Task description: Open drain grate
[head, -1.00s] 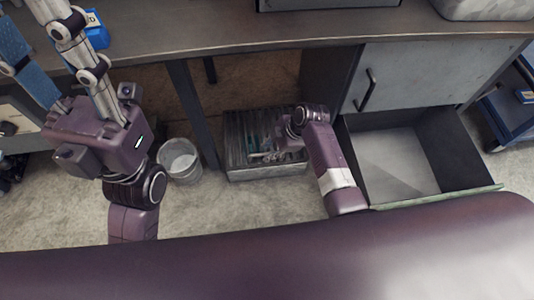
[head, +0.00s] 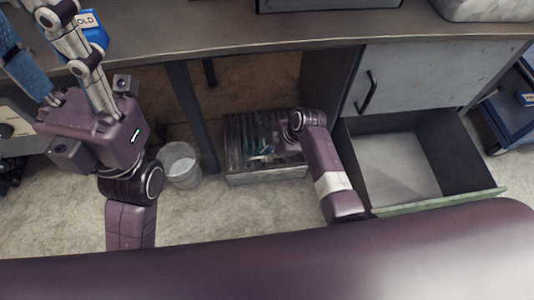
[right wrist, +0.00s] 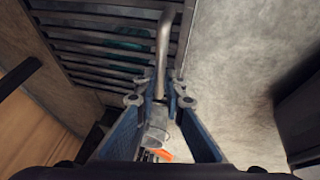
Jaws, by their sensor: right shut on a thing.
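The drain grate (head: 236,150), a slatted dark metal panel, sits over a low box-like frame under the workbench. In the right wrist view its slats (right wrist: 100,45) fill the upper left, with something teal behind them. My right gripper (head: 268,150) is at the grate, partly hidden by my arm in the head view. In the right wrist view its blue fingers (right wrist: 160,98) are shut on a bent metal bar, the grate handle (right wrist: 164,45). I cannot tell whether the grate is lifted. My left gripper (head: 48,40) is raised at the upper left, fingers apart and empty.
A white bucket (head: 181,165) stands left of the grate beside a table leg (head: 190,115). An open, empty drawer (head: 400,175) is at the right, below a closed cabinet door (head: 425,80). A blue labelled box (head: 93,32) is on the bench. Floor in front is clear.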

